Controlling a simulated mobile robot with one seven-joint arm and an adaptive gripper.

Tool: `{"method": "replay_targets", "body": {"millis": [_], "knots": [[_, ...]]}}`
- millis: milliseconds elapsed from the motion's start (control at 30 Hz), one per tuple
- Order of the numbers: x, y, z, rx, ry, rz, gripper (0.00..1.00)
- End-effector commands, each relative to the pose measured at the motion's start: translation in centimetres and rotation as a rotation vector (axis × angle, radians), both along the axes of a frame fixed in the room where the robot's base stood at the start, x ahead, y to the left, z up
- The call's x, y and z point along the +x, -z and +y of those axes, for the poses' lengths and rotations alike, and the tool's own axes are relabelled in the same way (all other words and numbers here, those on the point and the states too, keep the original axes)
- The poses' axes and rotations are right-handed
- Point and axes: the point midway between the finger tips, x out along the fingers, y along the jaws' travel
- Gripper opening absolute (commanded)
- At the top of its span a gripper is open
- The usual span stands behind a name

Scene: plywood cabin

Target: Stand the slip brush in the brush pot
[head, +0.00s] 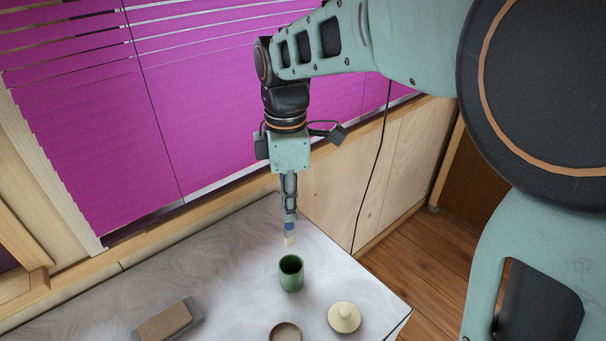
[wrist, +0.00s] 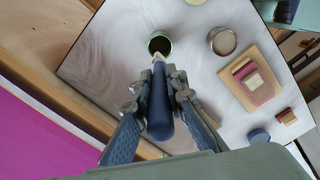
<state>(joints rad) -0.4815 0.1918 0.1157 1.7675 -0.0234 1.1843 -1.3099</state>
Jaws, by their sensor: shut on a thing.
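My gripper (head: 289,218) is shut on the slip brush (head: 289,228), which hangs nearly upright with its pale bristle end down. In the wrist view the brush's thick dark blue handle (wrist: 160,112) lies between the fingers, and its pale tip points at the pot. The green brush pot (head: 291,280) stands upright on the table, its dark mouth open. The brush tip is above the pot and apart from it in the head view. In the wrist view the tip overlaps the near rim of the pot (wrist: 160,38).
A cream knobbed lid-like piece (head: 344,318) and a round dish (head: 285,333) stand near the pot. A brown block (head: 164,323) lies on a grey slab to the left. The wrist view shows a wooden board (wrist: 233,92) with blocks. The pale table (head: 225,270) is clear around the pot.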

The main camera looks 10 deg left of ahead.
Motion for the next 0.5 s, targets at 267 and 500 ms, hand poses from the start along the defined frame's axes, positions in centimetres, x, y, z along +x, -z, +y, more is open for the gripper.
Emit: {"method": "replay_targets", "body": {"millis": [267,500], "knots": [[0.0,2.2,0.0,-0.001,0.002,0.002,0.0],[0.0,4.1,0.0,0.0,0.002,0.001,0.0]]}}
